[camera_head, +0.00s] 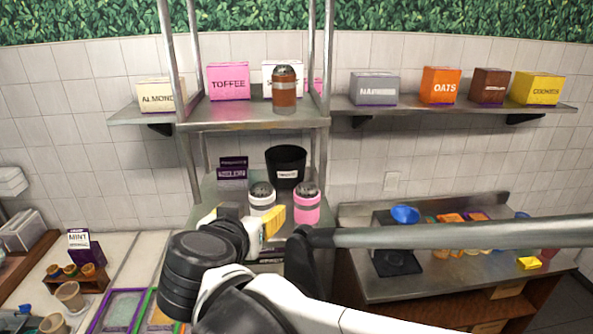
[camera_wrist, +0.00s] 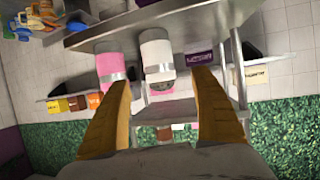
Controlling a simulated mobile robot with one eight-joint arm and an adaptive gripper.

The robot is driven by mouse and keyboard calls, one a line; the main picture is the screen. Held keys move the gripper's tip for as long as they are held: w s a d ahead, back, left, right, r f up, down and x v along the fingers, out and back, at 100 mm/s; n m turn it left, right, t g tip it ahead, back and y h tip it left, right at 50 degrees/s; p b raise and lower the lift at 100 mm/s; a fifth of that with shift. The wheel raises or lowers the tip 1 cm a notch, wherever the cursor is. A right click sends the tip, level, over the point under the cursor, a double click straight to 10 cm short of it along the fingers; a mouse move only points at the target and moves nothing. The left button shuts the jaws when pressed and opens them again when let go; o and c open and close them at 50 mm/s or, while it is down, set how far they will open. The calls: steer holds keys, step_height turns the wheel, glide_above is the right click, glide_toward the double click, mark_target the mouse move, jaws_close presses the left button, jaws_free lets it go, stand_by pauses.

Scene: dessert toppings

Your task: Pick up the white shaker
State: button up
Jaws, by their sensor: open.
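The white shaker (camera_head: 262,199) stands on the lower metal shelf in the head view. It has a dark domed top and a grey band. In the wrist view, which is upside down, the white shaker (camera_wrist: 156,52) shows ahead, between the lines of my two fingers. My gripper (camera_head: 252,217) is open, in front of the shaker and slightly below its top in the head view. Its yellow fingers in the wrist view (camera_wrist: 162,76) are apart with nothing held. The gripper hides the shaker's lower part in the head view. I cannot tell the remaining gap.
A pink shaker (camera_head: 306,203) stands close beside the white one, to its right in the head view. A black bucket (camera_head: 286,165) and a purple box (camera_head: 233,172) stand behind. An orange-brown shaker (camera_head: 284,92) is on the upper shelf. A metal post (camera_head: 189,160) rises at left.

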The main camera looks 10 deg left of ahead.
mark_target(260, 203)
steer(key=x, duration=0.3)
steer(key=shift+w+f, duration=0.1)
steer(key=shift+w, duration=0.15)
steer(key=shift+w+p, duration=0.35)
steer(key=shift+p, duration=0.1)
steer(key=x, duration=0.2)
steer(key=p+x, duration=0.1)
steer(key=shift+w+d, duration=0.1)
steer(key=shift+w, duration=0.35)
steer(key=shift+w+f, duration=0.15)
steer(key=shift+w, duration=0.15)
steer(key=shift+s, duration=0.2)
steer(key=shift+c, duration=0.9)
steer(key=c, duration=1.2)
